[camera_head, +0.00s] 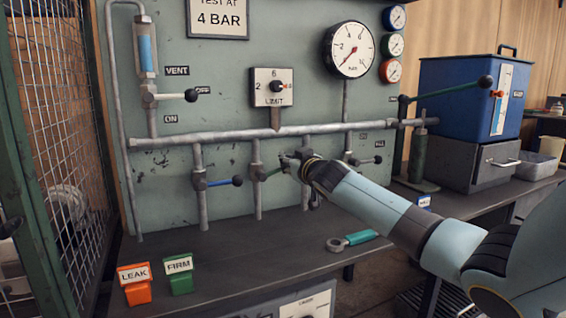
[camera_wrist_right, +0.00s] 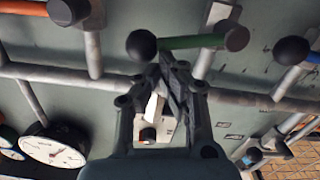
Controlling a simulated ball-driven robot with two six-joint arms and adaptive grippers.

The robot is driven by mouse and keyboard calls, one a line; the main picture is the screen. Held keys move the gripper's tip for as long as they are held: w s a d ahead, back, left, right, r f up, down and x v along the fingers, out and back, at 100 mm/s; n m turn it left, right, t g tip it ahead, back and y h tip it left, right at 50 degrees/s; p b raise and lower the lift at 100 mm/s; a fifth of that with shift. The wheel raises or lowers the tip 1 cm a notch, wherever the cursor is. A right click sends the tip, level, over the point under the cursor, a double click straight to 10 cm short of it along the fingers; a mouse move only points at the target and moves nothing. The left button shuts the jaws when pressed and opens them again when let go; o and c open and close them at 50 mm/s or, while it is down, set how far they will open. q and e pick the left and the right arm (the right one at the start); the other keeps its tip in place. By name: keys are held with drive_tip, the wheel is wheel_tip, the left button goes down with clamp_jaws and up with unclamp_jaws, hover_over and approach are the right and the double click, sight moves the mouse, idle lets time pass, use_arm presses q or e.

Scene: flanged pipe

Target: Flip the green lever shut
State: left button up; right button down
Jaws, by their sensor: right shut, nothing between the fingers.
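The green lever (camera_head: 270,173) sits on the middle vertical pipe below the long horizontal pipe. It sticks out sideways from its valve, across the pipe. In the right wrist view the green lever (camera_wrist_right: 190,42) ends in a black ball knob (camera_wrist_right: 141,45). My right gripper (camera_head: 287,158) is shut and empty, close by the knob end of the lever. In the right wrist view its fingertips (camera_wrist_right: 170,60) are just beside the knob; I cannot tell whether they touch. In the head view the gripper hides the knob. My left gripper is not in view.
A blue lever (camera_head: 224,182) is on the pipe to the left and a black-knobbed lever (camera_head: 362,161) to the right. A pressure gauge (camera_head: 349,50) and limit dial (camera_head: 272,87) are above.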

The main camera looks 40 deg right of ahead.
drive_tip(key=r+p, duration=0.2)
drive_tip(key=r+m+p, duration=0.1)
drive_tip(key=shift+s+d, duration=0.4)
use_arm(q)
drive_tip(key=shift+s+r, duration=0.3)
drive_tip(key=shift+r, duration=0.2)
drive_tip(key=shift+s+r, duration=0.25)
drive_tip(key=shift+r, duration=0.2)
use_arm(e)
drive_tip(key=v, duration=1)
drive_tip(key=shift+f, duration=0.45)
drive_tip(key=shift+s+a+f, duration=0.1)
drive_tip(key=shift+s, duration=0.05)
